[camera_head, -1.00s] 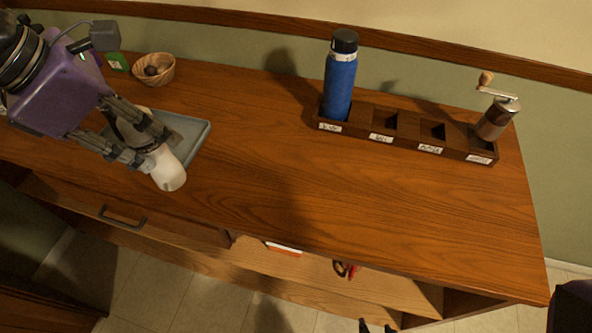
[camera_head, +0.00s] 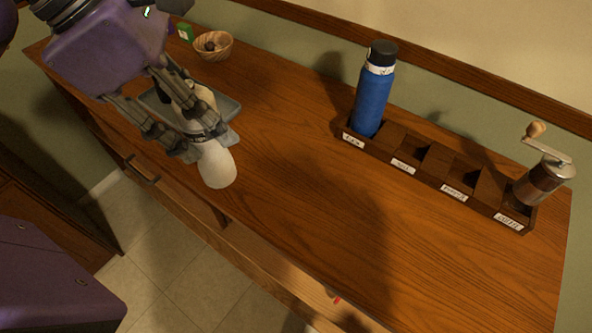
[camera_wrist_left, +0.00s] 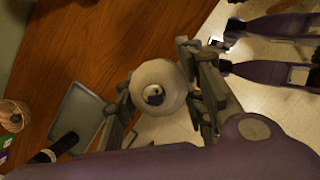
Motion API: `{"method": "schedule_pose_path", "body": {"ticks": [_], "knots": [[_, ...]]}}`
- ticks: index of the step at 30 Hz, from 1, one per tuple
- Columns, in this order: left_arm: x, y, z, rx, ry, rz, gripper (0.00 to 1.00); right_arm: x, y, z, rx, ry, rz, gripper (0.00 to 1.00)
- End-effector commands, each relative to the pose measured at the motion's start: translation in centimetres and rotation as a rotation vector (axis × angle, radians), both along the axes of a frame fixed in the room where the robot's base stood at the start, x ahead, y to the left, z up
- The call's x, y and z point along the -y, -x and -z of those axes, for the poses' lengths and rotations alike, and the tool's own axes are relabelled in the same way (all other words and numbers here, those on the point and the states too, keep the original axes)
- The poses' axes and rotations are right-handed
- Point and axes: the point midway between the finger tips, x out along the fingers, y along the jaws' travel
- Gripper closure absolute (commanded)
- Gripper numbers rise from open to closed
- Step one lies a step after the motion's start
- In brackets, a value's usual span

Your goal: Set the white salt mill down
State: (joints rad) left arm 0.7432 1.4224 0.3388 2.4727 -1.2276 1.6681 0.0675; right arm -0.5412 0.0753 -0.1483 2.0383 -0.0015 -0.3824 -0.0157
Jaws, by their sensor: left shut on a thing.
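The white salt mill (camera_head: 216,163) is held in my left gripper (camera_head: 187,143), whose fingers close around it from both sides. It hangs tilted, its pale rounded end pointing down and right, at the front edge of the counter. Its other end is partly hidden by the fingers. In the left wrist view the mill (camera_wrist_left: 158,86) is seen end-on, round and white with a dark centre, between the fingers. A dark wooden rack (camera_head: 425,176) with labelled compartments stands at the right; its middle two compartments look empty. My right gripper is not clearly seen.
A blue bottle (camera_head: 372,100) stands in the rack's leftmost compartment and a hand-crank grinder (camera_head: 538,186) in the rightmost. A grey tray (camera_head: 228,106) lies behind the mill. A wooden bowl (camera_head: 213,46) and green box (camera_head: 185,32) are at the back. The middle counter is clear.

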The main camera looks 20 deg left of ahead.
Motion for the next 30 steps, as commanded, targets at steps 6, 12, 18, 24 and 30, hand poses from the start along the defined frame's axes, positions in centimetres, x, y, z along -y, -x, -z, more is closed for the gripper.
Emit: {"method": "schedule_pose_path", "body": {"ticks": [6, 12, 18, 24, 30], "knots": [[0.6, -0.8, 0.6, 0.003, 0.003, 0.013, 1.00, -0.1, -0.1, -0.1, 0.002, 0.001, -0.001, 0.60], [2.2, -4.2, 2.1, 0.003, 0.004, 0.014, 1.00, -0.2, -0.2, -0.4, 0.004, -0.004, 0.002, 0.60], [4.1, -8.4, 4.7, -0.001, 0.006, 0.013, 1.00, -0.2, 0.1, -0.8, 0.002, -0.004, 0.005, 0.60], [5.0, -10.9, 8.1, 0.000, 0.003, 0.012, 1.00, -0.1, 0.5, -0.5, -0.006, -0.003, 0.006, 0.60], [5.3, -11.8, 9.2, 0.004, 0.002, 0.011, 1.00, -0.1, 0.5, -0.5, -0.007, -0.003, 0.006, 0.60]]}}
